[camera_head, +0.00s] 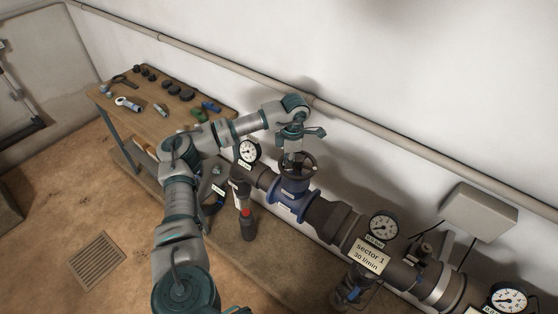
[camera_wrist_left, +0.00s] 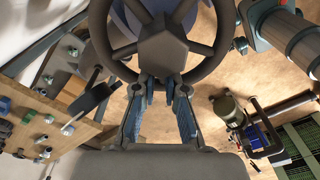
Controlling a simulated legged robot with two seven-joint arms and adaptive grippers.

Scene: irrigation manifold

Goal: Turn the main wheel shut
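The main wheel (camera_head: 308,168) is a dark spoked handwheel on top of a blue valve body (camera_head: 290,200) in the pipe line. In the left wrist view the wheel (camera_wrist_left: 217,60) fills the top middle, with its hub and spokes visible. My left gripper (camera_head: 292,158) is directly over the wheel, pointing down. In the left wrist view my left gripper (camera_wrist_left: 159,90) has its two blue-padded fingers apart, with floor showing between them. The fingertips are at the near side of the wheel, by the hub and rim; whether they touch it is unclear. My right gripper is out of view.
A wooden workbench (camera_head: 134,103) with tools stands at the left. Pressure gauges, including one near the wheel (camera_head: 248,151), rise from the pipe. A "sector 1" sign (camera_head: 370,254) and a grey wall box (camera_head: 479,210) are at right. A wall pipe runs behind.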

